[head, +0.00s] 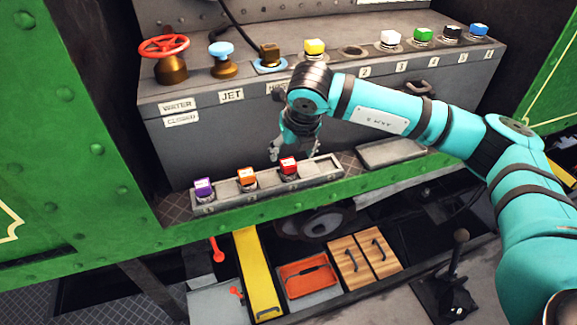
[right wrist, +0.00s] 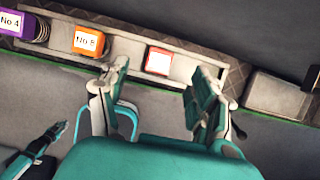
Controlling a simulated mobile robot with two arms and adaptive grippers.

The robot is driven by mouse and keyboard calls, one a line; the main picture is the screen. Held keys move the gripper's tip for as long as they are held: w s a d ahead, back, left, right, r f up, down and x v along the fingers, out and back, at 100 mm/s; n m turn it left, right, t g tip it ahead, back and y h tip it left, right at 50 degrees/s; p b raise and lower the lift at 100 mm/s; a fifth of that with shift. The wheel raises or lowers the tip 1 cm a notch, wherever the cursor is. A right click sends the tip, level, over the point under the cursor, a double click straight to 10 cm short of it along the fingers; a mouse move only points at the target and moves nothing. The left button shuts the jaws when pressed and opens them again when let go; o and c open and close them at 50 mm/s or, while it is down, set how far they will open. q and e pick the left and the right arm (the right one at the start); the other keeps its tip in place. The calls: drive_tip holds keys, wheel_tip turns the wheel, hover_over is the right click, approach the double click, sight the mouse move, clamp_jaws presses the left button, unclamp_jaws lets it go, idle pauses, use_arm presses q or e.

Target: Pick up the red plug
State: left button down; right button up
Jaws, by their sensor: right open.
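The red plug (head: 289,167) stands upright at the right end of a row of plugs in a shallow grey tray (head: 325,171). In the right wrist view the red plug (right wrist: 158,61) shows a pale label on top. My right gripper (head: 295,150) is open and empty just above and behind the red plug in the head view. In the right wrist view its two fingers (right wrist: 160,90) are spread wide, with the plug ahead between their lines, apart from both. A small teal and dark part, seemingly my left gripper (right wrist: 50,138), shows at the lower left there; its jaws are unclear.
An orange plug (head: 247,177) and a purple plug (head: 203,187) share the tray to the left. A grey console (head: 235,130) with valves and coloured plugs rises behind. A grey plate (head: 390,153) lies right of the tray. An orange bin (head: 308,276) stands below.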

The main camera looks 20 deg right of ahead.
sight(288, 162)
drive_tip(key=shift+x, duration=0.85)
drive_tip(key=shift+w+f+p, duration=0.25)
drive_tip(key=shift+f+p, duration=0.3)
drive_tip(key=p+x, duration=0.1)
drive_tip(key=x, duration=0.2)
drive_tip(key=shift+f, duration=0.3)
drive_tip(key=shift+w+f, duration=0.1)
drive_tip(key=shift+f, duration=0.2)
drive_tip(key=shift+r, duration=0.15)
clamp_jaws()
